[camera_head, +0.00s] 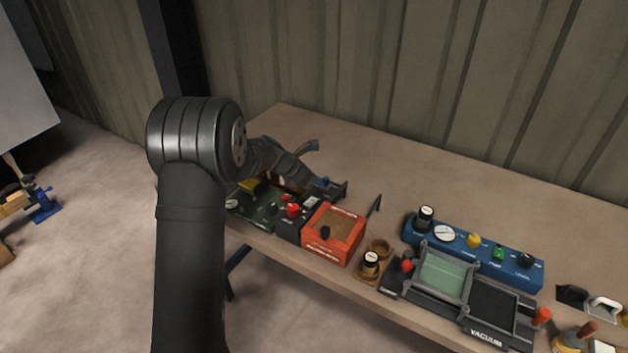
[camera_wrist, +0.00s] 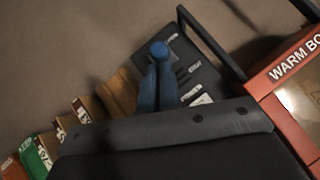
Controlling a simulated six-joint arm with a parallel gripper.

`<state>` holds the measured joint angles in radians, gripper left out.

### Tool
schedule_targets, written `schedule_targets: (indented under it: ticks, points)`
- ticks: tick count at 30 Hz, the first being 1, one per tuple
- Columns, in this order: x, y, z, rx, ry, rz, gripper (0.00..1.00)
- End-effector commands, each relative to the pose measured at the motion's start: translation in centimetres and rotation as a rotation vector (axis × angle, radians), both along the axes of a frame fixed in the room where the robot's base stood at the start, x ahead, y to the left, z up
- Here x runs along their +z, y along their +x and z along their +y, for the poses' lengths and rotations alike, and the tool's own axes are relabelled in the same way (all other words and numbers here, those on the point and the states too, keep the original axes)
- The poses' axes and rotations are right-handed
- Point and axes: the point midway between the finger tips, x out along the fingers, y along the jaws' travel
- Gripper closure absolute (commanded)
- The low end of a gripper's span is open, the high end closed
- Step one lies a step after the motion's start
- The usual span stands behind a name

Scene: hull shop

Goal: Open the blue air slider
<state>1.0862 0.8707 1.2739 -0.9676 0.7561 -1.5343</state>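The blue air slider's round knob (camera_wrist: 158,50) stands on a dark panel with white labels (camera_wrist: 195,90) in the wrist view. In the head view a small blue part (camera_head: 322,182) shows on the dark unit beside my wrist. My gripper (camera_wrist: 158,72) has two slim bluish fingers close together, with a narrow gap between them. Their tips meet the near side of the knob in the picture. Whether they grip it or only touch it cannot be told. The slider's track is mostly hidden by my fingers.
An orange-red box (camera_head: 333,232) marked "WARM BO…" is close on the right. A dark rail (camera_wrist: 211,45) rises between it and the knob. Coloured label tabs line the left in the wrist view. A blue gauge panel (camera_head: 470,246) and vacuum unit stand farther right; the table behind is clear.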

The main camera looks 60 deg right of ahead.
Motion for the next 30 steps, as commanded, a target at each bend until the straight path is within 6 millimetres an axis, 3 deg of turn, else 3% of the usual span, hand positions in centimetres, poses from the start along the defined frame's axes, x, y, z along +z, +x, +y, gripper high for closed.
schedule_targets:
  ticks: [8, 12, 18, 30]
  points:
    - [0.4, 2.2, 4.0, 0.005, -0.001, 0.0, 1.0]
    - [3.3, 3.2, 6.0, 0.004, -0.005, -0.003, 1.0]
    - [6.0, 4.4, 8.4, 0.002, -0.002, -0.001, 1.0]
    - [7.4, 5.0, 9.8, 0.001, 0.001, 0.0, 1.0]
